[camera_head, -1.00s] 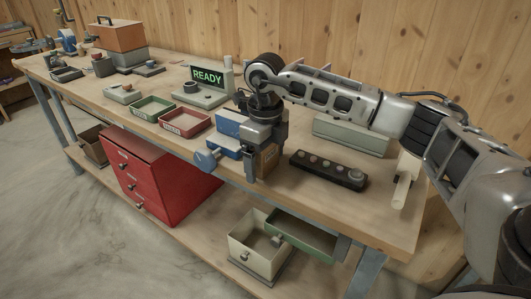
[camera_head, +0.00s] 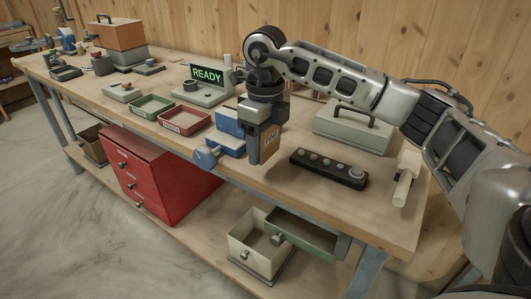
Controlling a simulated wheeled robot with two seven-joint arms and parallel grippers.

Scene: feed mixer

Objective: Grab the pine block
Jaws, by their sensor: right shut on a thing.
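The pine block (camera_head: 269,147) is a brown wooden block with a pale label on its front. My right gripper (camera_head: 261,137) points down and is shut on it. The block hangs in the jaws above the front part of the bench, with a shadow on the wood below. The gripper hides part of the block. My left gripper is not in view.
A blue vise (camera_head: 228,138) is just left of the block. A dark button strip (camera_head: 328,168) and a grey-green case (camera_head: 352,130) are to the right. Red (camera_head: 184,121) and green (camera_head: 152,106) trays and a READY display (camera_head: 207,76) are to the left.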

